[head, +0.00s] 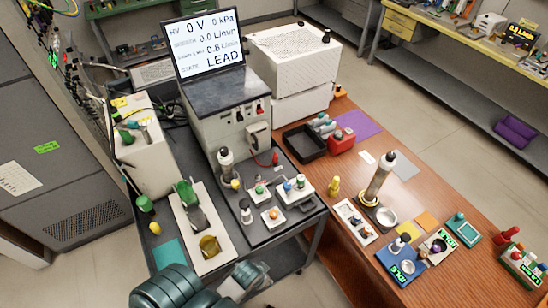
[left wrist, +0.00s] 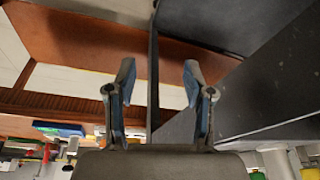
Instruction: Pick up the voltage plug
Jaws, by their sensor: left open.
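A small red plug-like piece (head: 275,158) lies on the dark bench top beside a white block (head: 258,140); it may be the voltage plug, but it is too small to tell. My left gripper (head: 250,274) is at the bottom of the head view, in front of the dark bench's near edge and well apart from the red piece. In the left wrist view its two fingers (left wrist: 158,82) are spread with nothing between them. No plug can be made out in the wrist view. My right gripper is not in view.
The dark bench (head: 309,216) carries several small fixtures and a tall instrument with a screen (head: 210,42) reading 0 V and LEAD. A wooden table (head: 345,255) with more apparatus adjoins it on the right. The floor (head: 440,120) behind is clear.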

